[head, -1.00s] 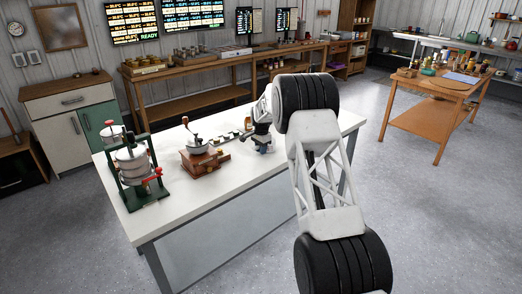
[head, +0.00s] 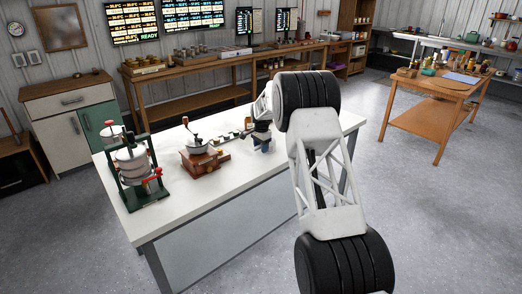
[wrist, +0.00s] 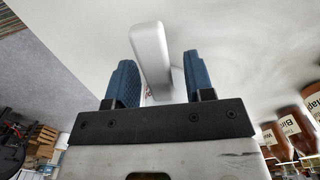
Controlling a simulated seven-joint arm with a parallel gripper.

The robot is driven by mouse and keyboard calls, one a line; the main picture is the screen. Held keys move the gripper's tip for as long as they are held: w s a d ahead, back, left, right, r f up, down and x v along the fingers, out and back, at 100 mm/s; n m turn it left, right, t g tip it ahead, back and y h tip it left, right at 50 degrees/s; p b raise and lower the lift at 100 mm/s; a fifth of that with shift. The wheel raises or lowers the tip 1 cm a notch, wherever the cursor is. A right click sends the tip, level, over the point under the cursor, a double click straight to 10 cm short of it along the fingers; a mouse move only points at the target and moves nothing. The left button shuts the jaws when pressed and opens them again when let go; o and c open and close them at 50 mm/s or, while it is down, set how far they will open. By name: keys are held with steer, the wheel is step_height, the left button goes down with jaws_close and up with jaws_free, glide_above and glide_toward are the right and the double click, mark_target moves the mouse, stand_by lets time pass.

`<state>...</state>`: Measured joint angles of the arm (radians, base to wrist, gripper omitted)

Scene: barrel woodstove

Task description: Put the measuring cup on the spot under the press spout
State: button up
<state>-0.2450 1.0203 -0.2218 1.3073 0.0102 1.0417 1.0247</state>
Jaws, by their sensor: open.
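The press (head: 132,168), a green frame with a metal pot and red parts, stands at the left end of the white table. The spot under its spout cannot be made out. My gripper (head: 262,141) is low at the table's far right part, mostly hidden by its own arm. In the wrist view my gripper (wrist: 158,66) is open, with blue fingers on both sides of a pale grey-white bar (wrist: 147,42), which looks like the measuring cup's handle. Gaps show on both sides of the bar. The cup's body is hidden or not clear in either view.
A wooden-based hand mill (head: 203,158) stands between the press and my gripper. Labelled amber bottles (wrist: 290,124) stand close on the right in the wrist view. The front of the white table (head: 180,212) is clear.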

step_height(320, 180, up, 10)
steer(key=shift+r, duration=0.3)
stand_by(1.0)
steer(key=s+d+r+n, duration=0.1)
steer(key=s+d+r, duration=0.5)
steer(key=s+r, duration=0.25)
steer(key=s+d+r+n, duration=0.1)
steer(key=s+d+r, duration=0.4)
steer(key=s+r, duration=0.35)
steer(key=s+d+r+n+t, duration=0.1)
steer(key=s+d+r, duration=0.2)
steer(key=s, duration=0.4)
steer(key=s+d+r+n, duration=0.1)
steer(key=s+d+r, duration=0.2)
steer(key=s, duration=0.4)
steer(key=s+d+r+n+t, duration=0.1)
steer(key=s+d+r, duration=0.25)
steer(key=s, duration=0.45)
steer(key=s+d+f+n, duration=0.1)
steer(key=s+d+f, duration=0.1)
steer(key=s, duration=1.1)
steer(key=s+d+f+n, duration=0.1)
steer(key=s+d+f, duration=0.2)
steer(key=s, duration=1.1)
steer(key=s+d+f+n, duration=0.1)
steer(key=s+d+f, duration=0.1)
steer(key=s, duration=1.1)
steer(key=shift+s+d+f+n+t, duration=0.15)
steer(key=shift+s+f+n+t, duration=0.15)
steer(key=shift+f+n+t, duration=0.15)
